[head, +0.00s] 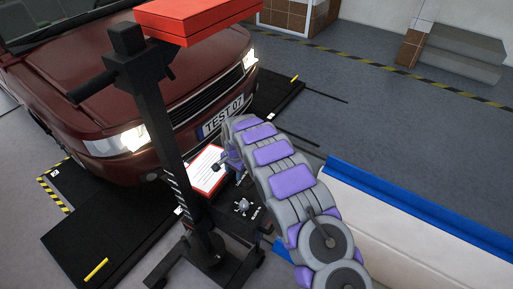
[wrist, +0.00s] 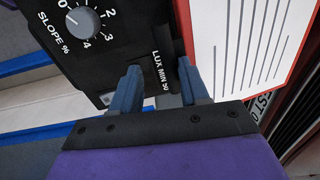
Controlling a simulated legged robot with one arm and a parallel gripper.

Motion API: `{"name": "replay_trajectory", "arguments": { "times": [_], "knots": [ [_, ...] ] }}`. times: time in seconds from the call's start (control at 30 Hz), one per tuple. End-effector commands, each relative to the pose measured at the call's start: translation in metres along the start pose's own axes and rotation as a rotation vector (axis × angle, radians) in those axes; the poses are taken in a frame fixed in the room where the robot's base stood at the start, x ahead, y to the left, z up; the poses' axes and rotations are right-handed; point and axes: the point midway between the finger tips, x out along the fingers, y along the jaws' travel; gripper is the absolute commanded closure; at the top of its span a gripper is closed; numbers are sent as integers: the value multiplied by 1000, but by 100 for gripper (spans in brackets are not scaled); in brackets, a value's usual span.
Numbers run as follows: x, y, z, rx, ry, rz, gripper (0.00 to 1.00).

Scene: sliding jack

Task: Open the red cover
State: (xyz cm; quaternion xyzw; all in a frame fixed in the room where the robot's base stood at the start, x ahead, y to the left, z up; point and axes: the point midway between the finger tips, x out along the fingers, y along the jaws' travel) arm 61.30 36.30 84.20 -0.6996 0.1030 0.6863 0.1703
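A red box-like piece (head: 200,17) sits high on a black post. Lower down, a white panel with red edges (head: 207,170) stands open-faced toward the camera at the black unit. My gripper (head: 228,158) is beside this panel in the head view, its fingers mostly hidden by my arm. In the wrist view, the white panel with dark lines and a red edge (wrist: 262,45) lies right of my gripper (wrist: 160,68).
The black post (head: 165,130) stands left of my arm. A dark red car (head: 110,75) with plate "TEST 07" is close behind. A white block with a blue top edge (head: 400,225) is at the right. The grey floor (head: 370,110) beyond is clear.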

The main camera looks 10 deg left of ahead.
Motion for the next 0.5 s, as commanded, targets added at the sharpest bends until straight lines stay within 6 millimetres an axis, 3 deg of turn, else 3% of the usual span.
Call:
{"name": "replay_trajectory", "arguments": {
  "times": [0.13,0.5],
  "knots": [
    [13,7,0,3,-2,-50,58],
    [-61,6,0,0,1,-51,58]
  ]
}}
